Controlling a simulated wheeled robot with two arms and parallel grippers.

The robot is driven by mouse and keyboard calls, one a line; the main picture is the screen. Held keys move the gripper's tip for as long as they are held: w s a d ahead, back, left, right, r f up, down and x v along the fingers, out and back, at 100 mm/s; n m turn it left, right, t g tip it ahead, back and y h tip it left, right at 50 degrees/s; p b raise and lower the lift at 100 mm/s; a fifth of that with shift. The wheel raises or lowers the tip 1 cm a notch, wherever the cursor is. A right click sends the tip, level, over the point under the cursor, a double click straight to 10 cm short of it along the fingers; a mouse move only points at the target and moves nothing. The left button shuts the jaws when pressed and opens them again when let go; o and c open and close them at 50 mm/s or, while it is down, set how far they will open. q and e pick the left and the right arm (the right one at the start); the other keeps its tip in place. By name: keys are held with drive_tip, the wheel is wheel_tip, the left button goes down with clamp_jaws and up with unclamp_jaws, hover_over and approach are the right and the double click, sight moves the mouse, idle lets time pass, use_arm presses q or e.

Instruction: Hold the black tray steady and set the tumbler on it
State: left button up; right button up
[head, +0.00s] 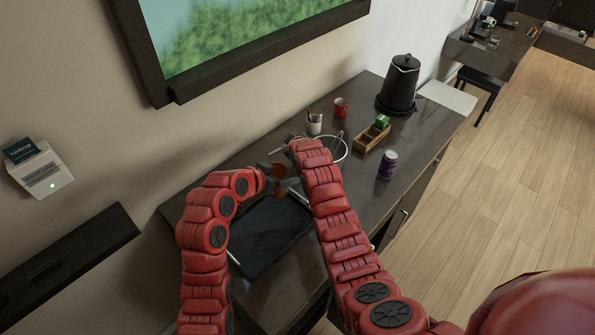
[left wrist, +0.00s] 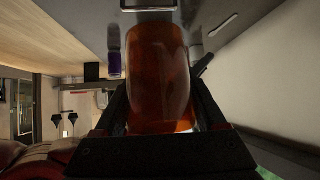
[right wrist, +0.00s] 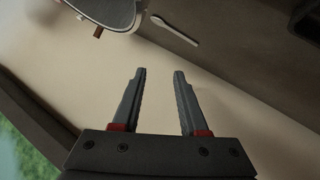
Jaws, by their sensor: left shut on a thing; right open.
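The black tray (head: 262,238) lies on the dark counter, between my two arms in the head view. The right arm covers part of its right side. An amber tumbler (left wrist: 158,80) fills the middle of the left wrist view, between the fingers of my left gripper (left wrist: 160,112). In the head view my left gripper (head: 278,180) holds the tumbler (head: 281,170) near the tray's far end; its height over the tray is unclear. My right gripper (right wrist: 158,75) is open and empty, apart from the tray. In the head view its fingers (head: 280,148) point left, beyond the tumbler.
Behind the arms stand a pale cup with sticks (head: 314,125), a red mug (head: 341,107), a wire-rimmed round thing (head: 335,150), a wooden box with green packets (head: 373,136), a purple can (head: 388,165) and a black kettle (head: 400,85). The wall borders the counter's left side.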

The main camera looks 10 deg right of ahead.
drive_tip(key=s+g, duration=0.6)
wheel_tip(320, 180, up, 2)
drive_tip(key=g+h, duration=0.1)
drive_tip(key=g, duration=0.4)
hover_over(297, 193)
drive_tip(key=shift+s+d+f+m, duration=0.1)
drive_tip(key=shift+f+m, duration=0.1)
drive_tip(key=shift+m, duration=0.2)
wheel_tip(297, 193, down, 12)
drive_tip(key=shift+r, duration=0.25)
clamp_jaws()
idle(0.4)
